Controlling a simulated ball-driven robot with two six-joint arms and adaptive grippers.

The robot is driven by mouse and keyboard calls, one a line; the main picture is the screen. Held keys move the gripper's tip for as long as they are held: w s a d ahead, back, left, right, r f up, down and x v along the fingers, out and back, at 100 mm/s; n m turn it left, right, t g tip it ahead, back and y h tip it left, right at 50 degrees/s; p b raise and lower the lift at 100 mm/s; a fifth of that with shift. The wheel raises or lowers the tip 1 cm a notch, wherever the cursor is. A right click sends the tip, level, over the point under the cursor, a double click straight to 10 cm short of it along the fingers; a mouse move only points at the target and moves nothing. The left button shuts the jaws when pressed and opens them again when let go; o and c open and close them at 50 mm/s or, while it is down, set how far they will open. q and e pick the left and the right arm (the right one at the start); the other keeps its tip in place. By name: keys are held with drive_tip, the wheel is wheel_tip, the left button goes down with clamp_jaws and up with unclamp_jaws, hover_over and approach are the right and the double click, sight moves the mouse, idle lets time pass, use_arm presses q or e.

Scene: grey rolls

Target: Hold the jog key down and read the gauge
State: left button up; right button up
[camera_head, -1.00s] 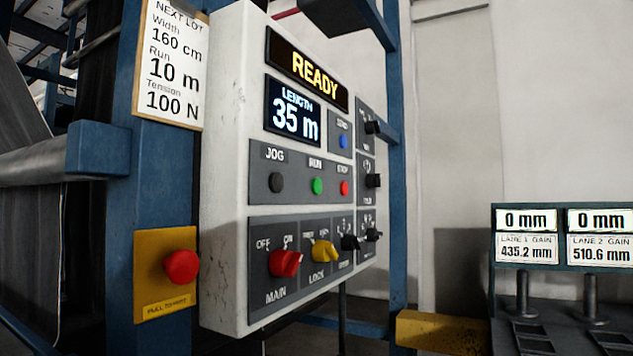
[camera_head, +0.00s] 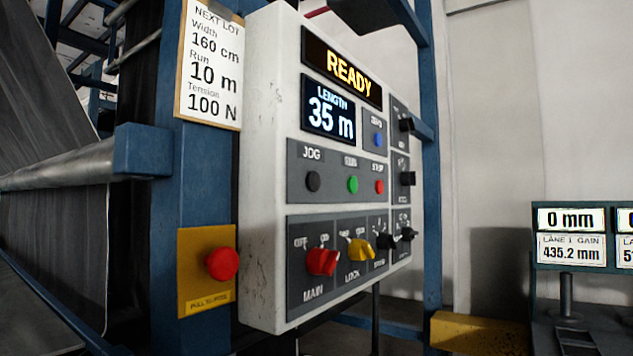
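The black JOG key (camera_head: 313,182) is a round button on the white control panel (camera_head: 262,180), left of a green button (camera_head: 353,184) and a red STOP button (camera_head: 379,187). Nothing touches it. The status display (camera_head: 341,68) reads READY. The length display (camera_head: 329,109) reads 35 m. At the right, a gauge (camera_head: 570,218) reads 0 mm above a LANE 1 GAIN label of 435.2 mm. A second gauge (camera_head: 624,220) beside it is cut off by the picture edge. Neither gripper is in view.
A red stop knob (camera_head: 221,263) sits on a yellow plate on the blue post. A red MAIN switch (camera_head: 322,262) and yellow LOCK switch (camera_head: 360,249) are below the buttons. A lot card (camera_head: 209,65) hangs at upper left. A roller (camera_head: 62,165) is at left.

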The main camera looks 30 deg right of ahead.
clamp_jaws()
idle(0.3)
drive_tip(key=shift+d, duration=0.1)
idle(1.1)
